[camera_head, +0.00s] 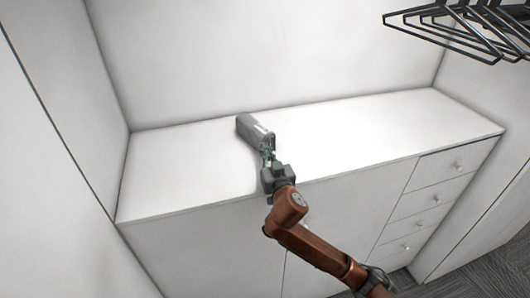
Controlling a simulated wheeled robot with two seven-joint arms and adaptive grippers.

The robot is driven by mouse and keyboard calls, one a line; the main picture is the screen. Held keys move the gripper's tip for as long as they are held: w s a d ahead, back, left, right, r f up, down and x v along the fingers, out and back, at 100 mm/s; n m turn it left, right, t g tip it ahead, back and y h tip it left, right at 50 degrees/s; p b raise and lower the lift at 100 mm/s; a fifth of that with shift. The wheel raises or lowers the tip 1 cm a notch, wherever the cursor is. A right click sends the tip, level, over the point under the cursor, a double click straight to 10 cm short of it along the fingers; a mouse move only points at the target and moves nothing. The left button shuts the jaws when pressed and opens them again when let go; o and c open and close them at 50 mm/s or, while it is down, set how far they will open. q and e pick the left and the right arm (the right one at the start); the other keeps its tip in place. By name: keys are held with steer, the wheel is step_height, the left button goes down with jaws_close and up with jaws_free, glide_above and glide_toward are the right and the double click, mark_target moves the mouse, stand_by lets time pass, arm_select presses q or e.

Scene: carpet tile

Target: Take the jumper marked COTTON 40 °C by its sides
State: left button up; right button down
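A grey folded bundle (248,128) lies on the white cabinet top, left of its middle. It has a small white tag on its right side, too small to read, so I cannot tell whether it is the COTTON 40 °C jumper. My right gripper (268,160) is at the near end of the bundle, with its fingers close to or touching it. The fingers are small and overlap the bundle, so I cannot tell whether they are open or shut on it. My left gripper is not in view.
The white cabinet top (360,135) is clear to the right and left of the bundle. White walls close it in behind and at both sides. Several dark hangers (470,28) hang at the top right. Drawers (425,198) with round knobs are below at the right.

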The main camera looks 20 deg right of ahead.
steer(key=shift+r, duration=0.1)
steer(key=shift+r, duration=0.6)
steer(key=s+a+r+b, duration=0.2)
steer(key=s+a+r, duration=0.7)
steer(key=s+r, duration=0.1)
steer(key=shift+s+r+b, duration=0.3)
steer(key=shift+r+b, duration=0.05)
steer(key=shift+r, duration=0.4)
steer(key=c, duration=2.7)
jaws_free()
steer(key=o, duration=2.1)
steer(key=shift+o, duration=0.2)
